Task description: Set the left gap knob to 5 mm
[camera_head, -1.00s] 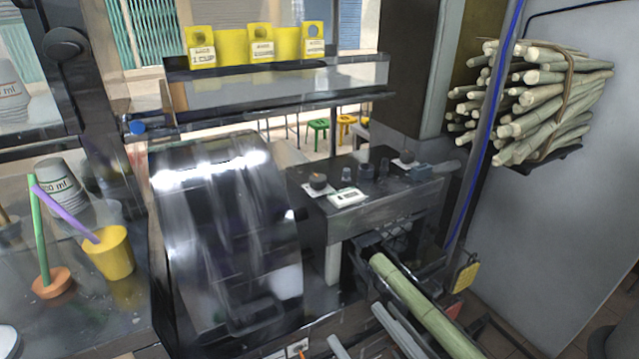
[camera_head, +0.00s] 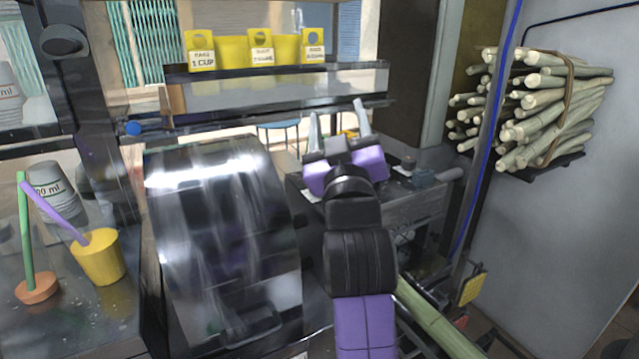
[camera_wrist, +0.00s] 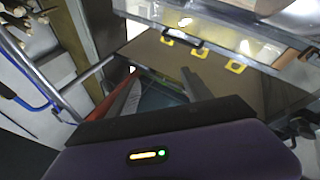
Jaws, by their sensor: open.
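My gripper (camera_head: 338,125) is raised over the press housing (camera_head: 430,195), its two pale fingers spread apart with nothing between them. It also shows in the wrist view (camera_wrist: 161,80), where the fingers are open and empty. The gripper and forearm cover most of the housing's top, so the left gap knob and the small display are hidden in the head view. The right knob (camera_head: 408,163) is visible on a white plate to the right of the gripper. I cannot read any gap setting, and no knob is clear in the wrist view.
A dark glossy press cover (camera_head: 215,235) stands left of my arm. A shelf (camera_head: 270,80) with yellow tags is behind. A cane stalk (camera_head: 435,320) lies at lower right, bundled canes (camera_head: 545,100) hang on the right wall. A yellow cup (camera_head: 98,258) stands left.

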